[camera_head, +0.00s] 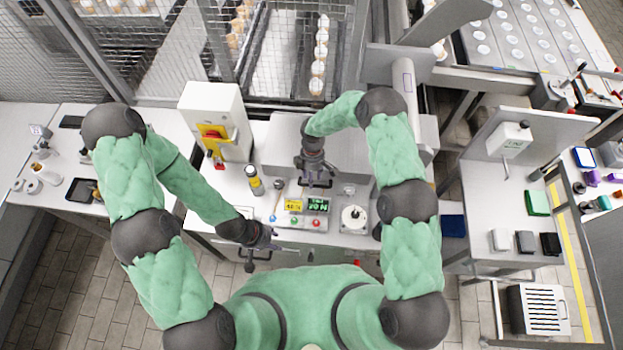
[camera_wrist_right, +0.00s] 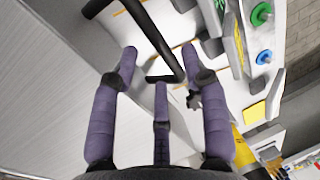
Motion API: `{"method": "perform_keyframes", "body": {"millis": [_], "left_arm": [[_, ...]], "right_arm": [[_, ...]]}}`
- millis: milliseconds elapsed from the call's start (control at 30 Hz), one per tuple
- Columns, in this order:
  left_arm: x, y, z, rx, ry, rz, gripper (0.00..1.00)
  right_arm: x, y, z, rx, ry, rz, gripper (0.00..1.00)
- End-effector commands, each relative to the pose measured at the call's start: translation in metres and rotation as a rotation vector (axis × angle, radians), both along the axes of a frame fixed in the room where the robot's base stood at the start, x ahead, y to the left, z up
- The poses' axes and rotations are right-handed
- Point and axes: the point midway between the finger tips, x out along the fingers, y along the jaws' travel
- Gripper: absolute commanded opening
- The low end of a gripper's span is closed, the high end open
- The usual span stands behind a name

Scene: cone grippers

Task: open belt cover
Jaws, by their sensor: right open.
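The belt cover appears to be the grey metal housing (camera_head: 345,148) at the back of the middle workstation, in front of the mesh cage. In the right wrist view its broad pale grey face (camera_wrist_right: 50,90) fills the left side. My right gripper (camera_head: 316,184) is at the front of the housing, pointing down. In the wrist view this gripper (camera_wrist_right: 160,58) is open, its purple fingers spread. A black handle bar (camera_wrist_right: 154,38) lies by the fingertips, not gripped. My left gripper (camera_head: 268,246) is at the workstation's front edge, away from the cover; its fingers are too small to read.
A control panel with displays (camera_head: 317,205) and coloured buttons lies just below my right gripper. A yellow bottle (camera_head: 254,180) and a white switch box (camera_head: 215,120) stand to the left. A white round device (camera_head: 353,218) is to the right.

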Motion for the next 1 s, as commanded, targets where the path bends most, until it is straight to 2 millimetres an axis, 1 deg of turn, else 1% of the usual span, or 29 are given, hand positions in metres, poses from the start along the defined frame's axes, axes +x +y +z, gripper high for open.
{"method": "perform_keyframes", "body": {"millis": [33, 200, 533, 567, 600, 700, 1000], "left_arm": [[0.0, 0.0, 0.001, 0.0, 0.0, 0.0, 0.4], [0.0, 0.0, 0.002, 0.0, 0.0, 0.0, 0.4], [0.0, 0.0, 0.002, 0.0, 0.0, 0.0, 0.4], [0.0, 0.0, 0.002, 0.0, 0.0, 0.0, 0.4], [0.0, 0.0, 0.002, 0.0, 0.0, 0.0, 0.4], [0.0, 0.0, 0.002, 0.0, 0.0, 0.0, 0.4], [0.0, 0.0, 0.002, 0.0, 0.0, 0.0, 0.4]], "right_arm": [[-0.002, 0.0, -0.006, 0.0, 0.002, -0.001, 0.46], [-0.004, 0.001, -0.018, 0.001, 0.0, 0.001, 0.46], [-0.004, 0.001, -0.02, 0.001, -0.001, 0.001, 0.46], [-0.004, 0.001, -0.02, 0.001, -0.001, 0.0, 0.37], [-0.004, 0.001, -0.02, 0.001, -0.001, 0.0, 0.26], [-0.004, 0.001, -0.02, 0.001, -0.001, 0.0, 0.0], [-0.004, 0.001, -0.018, 0.002, 0.008, -0.001, 0.0]]}}
